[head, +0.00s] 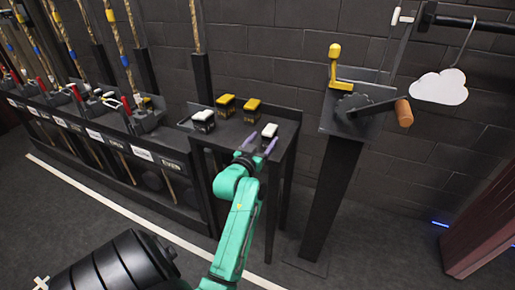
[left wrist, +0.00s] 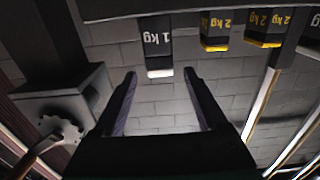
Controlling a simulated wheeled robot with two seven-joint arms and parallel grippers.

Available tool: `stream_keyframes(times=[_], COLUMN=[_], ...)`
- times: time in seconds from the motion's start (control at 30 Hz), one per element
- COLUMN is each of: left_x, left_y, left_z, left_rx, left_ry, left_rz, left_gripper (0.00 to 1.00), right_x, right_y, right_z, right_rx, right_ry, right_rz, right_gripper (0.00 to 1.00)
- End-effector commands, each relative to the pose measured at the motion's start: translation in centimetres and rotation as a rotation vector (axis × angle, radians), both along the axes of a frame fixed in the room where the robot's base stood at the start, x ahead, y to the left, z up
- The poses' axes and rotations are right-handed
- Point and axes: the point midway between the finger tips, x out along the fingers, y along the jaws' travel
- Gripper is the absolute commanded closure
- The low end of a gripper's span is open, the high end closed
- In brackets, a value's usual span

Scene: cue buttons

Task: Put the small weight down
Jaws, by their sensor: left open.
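The small weight (head: 268,133), a dark block with a white top, stands upright near the front right of a small dark table (head: 228,136). In the left wrist view it appears upside down with the label "1 kg" (left wrist: 157,38). My left gripper (head: 257,153) is open, with its purple fingers just in front of this weight and nothing held. In the left wrist view the weight lies ahead, between the lines of the two fingertips (left wrist: 159,75). Whether the fingers overlap its sides cannot be told. My right gripper is not in view.
Two yellow-topped weights (head: 252,108) marked "2 kg" and another white-topped weight (head: 204,119) stand on the same table. A pedestal (head: 336,180) with a gear, yellow lever and orange-handled crank is to the right. A lever rack (head: 130,155) is at left.

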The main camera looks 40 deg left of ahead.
Motion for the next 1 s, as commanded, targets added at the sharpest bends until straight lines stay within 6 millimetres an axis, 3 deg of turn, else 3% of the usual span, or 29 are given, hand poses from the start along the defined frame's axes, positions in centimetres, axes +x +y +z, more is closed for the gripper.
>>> stream_keyframes(times=[0.1,0.23,0.5,0.57,0.6,0.67,0.77,0.83,0.93,1.0], left_x=[-2.8,-4.9,-5.5,-5.3,-4.9,-4.0,-2.9,-3.4,-6.9,-11.4], left_y=[-1.0,-1.7,-2.0,-2.2,-2.6,-3.5,-6.3,-9.0,-13.2,-15.6], left_z=[-0.2,-0.1,0.0,-0.7,-2.0,-5.2,-13.6,-20.8,-32.1,-39.3], left_rx=[0.0,-0.001,-0.001,-0.007,-0.016,-0.037,-0.082,-0.114,-0.146,-0.154], left_ry=[0.002,0.002,0.0,0.013,0.036,0.095,0.248,0.387,0.621,0.794], left_rz=[-0.001,-0.001,-0.001,-0.007,-0.018,-0.045,-0.109,-0.164,-0.246,-0.299], left_gripper=[0.25,0.25,0.25,0.25,0.25,0.25,0.25,0.25,0.25,0.25], right_x=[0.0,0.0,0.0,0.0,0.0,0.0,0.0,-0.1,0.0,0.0], right_y=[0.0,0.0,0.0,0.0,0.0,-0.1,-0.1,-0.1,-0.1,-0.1], right_z=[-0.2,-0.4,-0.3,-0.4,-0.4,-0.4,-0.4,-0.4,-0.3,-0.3], right_rx=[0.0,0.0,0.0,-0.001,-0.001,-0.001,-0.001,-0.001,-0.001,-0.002], right_ry=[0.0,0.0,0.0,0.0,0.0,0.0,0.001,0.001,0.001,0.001], right_rz=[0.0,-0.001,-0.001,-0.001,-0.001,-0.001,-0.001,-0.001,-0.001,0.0], right_gripper=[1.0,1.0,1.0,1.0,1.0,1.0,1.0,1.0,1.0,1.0])
